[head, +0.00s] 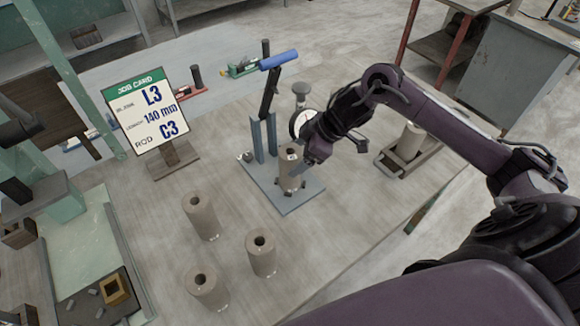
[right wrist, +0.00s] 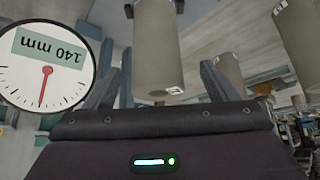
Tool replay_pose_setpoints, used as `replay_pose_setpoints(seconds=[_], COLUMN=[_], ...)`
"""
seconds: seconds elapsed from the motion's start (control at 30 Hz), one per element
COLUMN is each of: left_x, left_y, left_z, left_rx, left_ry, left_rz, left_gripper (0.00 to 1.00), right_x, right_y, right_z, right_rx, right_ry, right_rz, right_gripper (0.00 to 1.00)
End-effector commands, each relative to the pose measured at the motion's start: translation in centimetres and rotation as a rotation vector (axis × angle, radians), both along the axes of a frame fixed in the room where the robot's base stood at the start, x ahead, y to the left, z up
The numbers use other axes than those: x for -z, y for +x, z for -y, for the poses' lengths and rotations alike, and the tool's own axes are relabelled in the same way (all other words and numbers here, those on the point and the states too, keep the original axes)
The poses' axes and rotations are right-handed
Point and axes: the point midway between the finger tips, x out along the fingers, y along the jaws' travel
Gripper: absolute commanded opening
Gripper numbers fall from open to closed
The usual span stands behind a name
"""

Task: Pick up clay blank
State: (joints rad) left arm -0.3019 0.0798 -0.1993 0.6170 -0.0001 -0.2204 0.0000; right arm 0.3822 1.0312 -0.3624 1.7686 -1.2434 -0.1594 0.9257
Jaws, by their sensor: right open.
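A grey-brown clay blank (head: 288,172) with a hole in its top stands upright on the blue-grey base of a gauge stand (head: 283,203) in the head view. My right gripper (head: 298,168) is at this blank from the right, its fingers open. In the right wrist view, the blank (right wrist: 157,45) shows ahead between the two spread fingers (right wrist: 160,88); I cannot tell whether they touch it. Three more blanks, a rear one (head: 201,220), a right one (head: 262,262) and a front one (head: 208,294), stand on the table. My left gripper is not in view.
A job card (head: 145,112) reads L3, 140 mm, C3. The gauge dial (right wrist: 45,65) reads 140 mm, upside down in the wrist view. Another blank (head: 410,142) stands in a tray (head: 385,165) at right. A green machine (head: 85,240) fills the left.

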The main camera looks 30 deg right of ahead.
Motion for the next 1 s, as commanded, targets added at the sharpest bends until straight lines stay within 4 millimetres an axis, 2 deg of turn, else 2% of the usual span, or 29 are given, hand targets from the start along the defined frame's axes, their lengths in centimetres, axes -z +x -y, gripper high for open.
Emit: replay_pose_setpoints(seconds=[0.13,0.3,0.57,1.0], left_x=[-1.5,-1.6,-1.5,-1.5], left_y=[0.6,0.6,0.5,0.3], left_z=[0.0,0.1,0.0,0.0], left_rx=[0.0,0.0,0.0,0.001], left_ry=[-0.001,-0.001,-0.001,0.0], left_rz=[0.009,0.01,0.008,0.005], left_gripper=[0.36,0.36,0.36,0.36], right_x=[1.4,3.2,3.4,3.4], right_y=[1.3,1.8,1.9,1.8], right_z=[-1.0,-1.7,-1.7,-1.7], right_rx=[0.001,0.002,0.0,0.001], right_ry=[0.003,0.001,-0.002,-0.001], right_rz=[-0.003,-0.001,0.0,0.0], right_gripper=[0.79,0.79,0.78,0.21])
